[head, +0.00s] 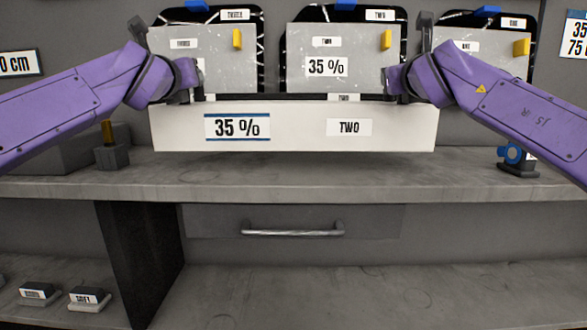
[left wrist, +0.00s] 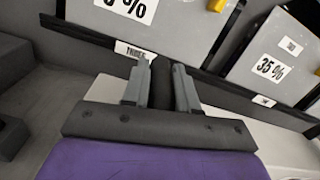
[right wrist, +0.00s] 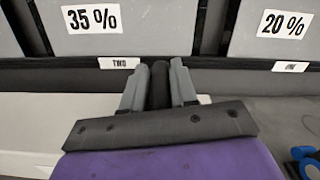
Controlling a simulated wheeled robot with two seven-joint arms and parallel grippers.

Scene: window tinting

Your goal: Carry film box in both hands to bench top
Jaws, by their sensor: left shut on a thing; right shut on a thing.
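The film box (head: 293,127) is a long white box with labels "35 %" and "TWO" on its front. In the head view it is held level above the bench top (head: 300,180). My left gripper (head: 195,92) is shut on the box's left part at its upper edge. My right gripper (head: 392,88) is shut on its right part. The left wrist view shows the left fingers (left wrist: 160,85) closed around a dark part, with the white box beneath. The right wrist view shows the right fingers (right wrist: 159,85) likewise. Exact contact is partly hidden.
Grey panels labelled THREE, TWO and ONE stand behind, including the middle panel (head: 345,45) marked 35 %. A small dark holder (head: 112,155) stands on the bench at left, a blue-and-black tool (head: 515,158) at right. A drawer handle (head: 292,230) is below. The bench front is clear.

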